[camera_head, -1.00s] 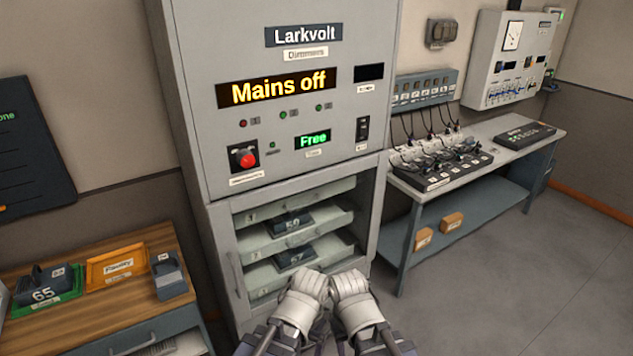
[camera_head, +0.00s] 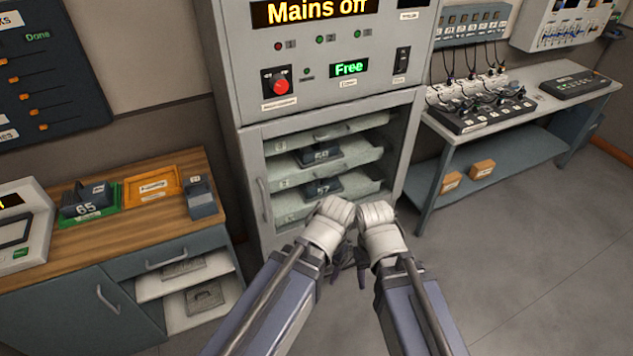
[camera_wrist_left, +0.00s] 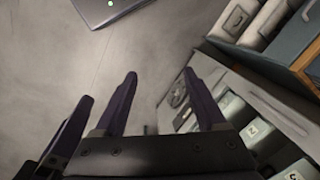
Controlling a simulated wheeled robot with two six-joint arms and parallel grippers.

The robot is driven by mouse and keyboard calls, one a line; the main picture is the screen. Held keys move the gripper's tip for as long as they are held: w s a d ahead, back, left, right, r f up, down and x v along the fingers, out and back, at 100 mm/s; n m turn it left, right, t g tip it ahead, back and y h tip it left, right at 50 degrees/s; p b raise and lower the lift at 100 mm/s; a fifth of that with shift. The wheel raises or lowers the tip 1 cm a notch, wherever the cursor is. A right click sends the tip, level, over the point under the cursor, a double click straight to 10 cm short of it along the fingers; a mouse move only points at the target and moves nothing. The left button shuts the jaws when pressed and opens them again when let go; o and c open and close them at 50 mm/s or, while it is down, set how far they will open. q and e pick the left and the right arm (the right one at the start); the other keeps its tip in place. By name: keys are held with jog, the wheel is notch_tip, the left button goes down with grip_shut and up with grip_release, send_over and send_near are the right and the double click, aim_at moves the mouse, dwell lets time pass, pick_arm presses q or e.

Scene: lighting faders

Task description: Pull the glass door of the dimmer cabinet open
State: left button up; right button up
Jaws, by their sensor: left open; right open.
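The dimmer cabinet (camera_head: 243,70) stands in the middle of the head view. Its lower glass door (camera_head: 251,160) is shut, with a grey frame and a vertical bar handle (camera_head: 264,200) on its left side. Shelves with dimmer packs (camera_head: 322,188) show through the glass. My right gripper (camera_head: 362,274) hangs in front of the door's lower right part, fingers down, open and empty. My left gripper (camera_head: 338,266) is close beside it, partly hidden by its wrist. Its open fingers show in the left wrist view (camera_wrist_left: 163,98) with only floor between them. Both are apart from the handle.
A wooden-topped bench (camera_head: 120,235) with a green tray (camera_head: 112,209) and an orange tray (camera_head: 165,183) stands left of the cabinet. A bench (camera_head: 530,108) with cables stands at the right. The floor (camera_head: 510,240) at the front right is clear.

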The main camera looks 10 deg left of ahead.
pick_arm(q)
jog(key=w+a+f+m+y+b, duration=0.1)
jog(key=w+a+f+b, duration=0.1)
jog(key=w+a+f+m+t+y+b, duration=0.1)
jog(key=w+a+f+b, duration=0.1)
jog(key=b, duration=0.1)
jog(key=w+a+f+m+t+b, duration=0.1)
jog(key=w+a+f+b, duration=0.1)
jog(key=f+b, duration=0.1)
jog(key=shift+w+a+f+m+y, duration=0.1)
jog(key=shift+w+m+y, duration=0.1)
jog(key=shift+m+y, duration=0.15)
jog(key=c, duration=0.4)
jog(key=shift+o, duration=0.2)
jog(key=m+t+y+b, duration=1)
jog(key=m+b, duration=0.9)
jog(key=b, duration=0.5)
send_near(265, 205)
jog(key=w+a+h, duration=0.1)
jog(key=w+a, duration=0.1)
jog(key=shift+s+a+r+t, duration=0.15)
jog(key=shift+a+r+t, duration=0.1)
jog(key=shift+t, duration=0.15)
jog(key=x, duration=0.7)
jog(key=shift+w+a+f, duration=0.15)
jog(key=shift+w+a, duration=0.1)
jog(key=shift+c, duration=0.3)
